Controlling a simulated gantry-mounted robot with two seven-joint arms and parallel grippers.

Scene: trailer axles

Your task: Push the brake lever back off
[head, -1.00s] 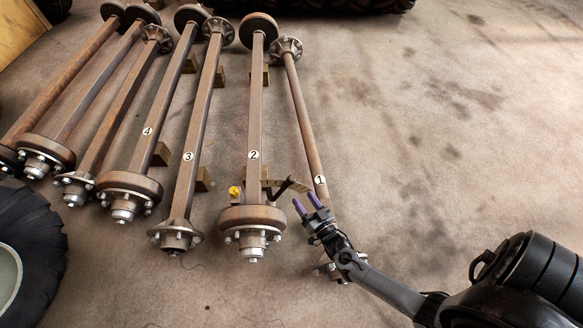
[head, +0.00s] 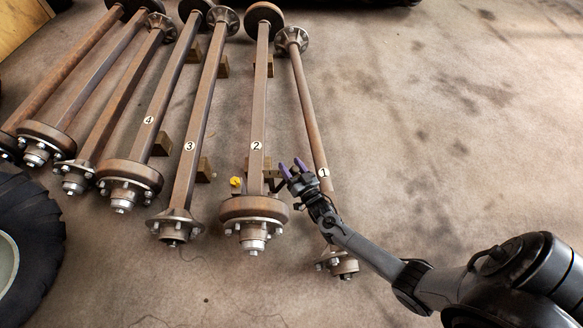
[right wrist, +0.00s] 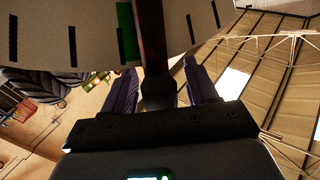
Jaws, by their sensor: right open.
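The brake lever (head: 277,187) is a dark bar beside the hub end of axle 2 (head: 257,110). In the head view most of it is hidden by my right gripper (head: 292,167), whose purple fingers are apart. In the right wrist view the dark lever (right wrist: 152,40) runs between the two open fingers of the gripper (right wrist: 160,70); I cannot tell whether either finger touches it. A pale curved plate (right wrist: 50,38) with black marks and a green patch lies behind the lever. My left gripper is not in view.
A yellow knob (head: 236,182) sits left of axle 2. Axle 1 (head: 308,110) lies just right, passing close by my right gripper. Axle 3 (head: 200,120) and more axles lie left. A tyre (head: 35,235) stands at lower left. The floor at right is clear.

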